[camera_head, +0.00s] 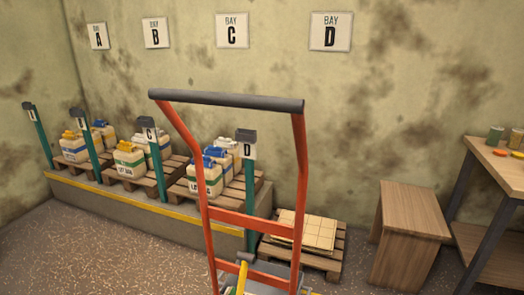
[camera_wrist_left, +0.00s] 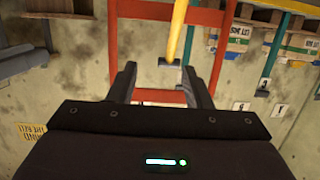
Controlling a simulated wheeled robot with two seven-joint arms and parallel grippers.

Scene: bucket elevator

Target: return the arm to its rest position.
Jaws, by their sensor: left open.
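My left gripper (camera_wrist_left: 160,78) shows only in the left wrist view, with its two dark fingers spread apart and nothing clasped between them. Past the fingertips, a yellow bar (camera_wrist_left: 178,28) with a grey end piece (camera_wrist_left: 171,62) shows in line with the gap; its exact distance is unclear. In the head view a yellow bar (camera_head: 242,278) with a grey end piece (camera_head: 246,257) shows low on the red hand truck (camera_head: 301,170). Neither arm shows in the head view, and my right gripper is out of sight.
The hand truck's dark handle (camera_head: 226,101) rises centrally. Behind it, jugs (camera_head: 128,159) stand on pallets along a yellow-edged platform (camera_head: 120,203) with green posts. A low pallet (camera_head: 326,262) holds a flat tan load (camera_head: 303,231).

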